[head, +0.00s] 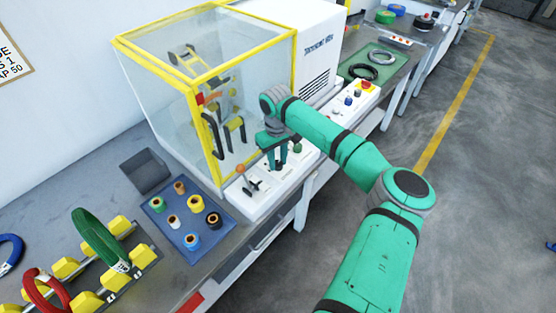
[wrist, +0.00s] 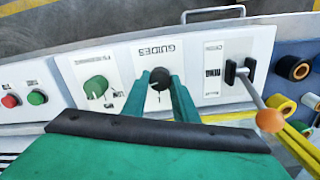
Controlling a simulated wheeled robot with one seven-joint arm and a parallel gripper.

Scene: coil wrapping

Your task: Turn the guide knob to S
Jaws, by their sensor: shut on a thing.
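The guide knob (wrist: 159,75) is a small black knob on a white panel marked GUIDES (wrist: 157,50), which reads upside down in the wrist view. My gripper (wrist: 158,82) has its two green fingers on either side of the knob and is shut on it. In the head view my gripper (head: 277,160) points down at the white control panel, and the fingers hide the knob there. A small mark shows below the knob. I cannot make out the letter S or which way the knob points.
A green knob (wrist: 96,87) sits on the neighbouring panel. On the other side stands a lever with an orange ball (wrist: 270,121). The yellow-framed glass guard (head: 209,125) rises close behind my gripper. A blue tray (head: 160,228) with several spools lies to the left.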

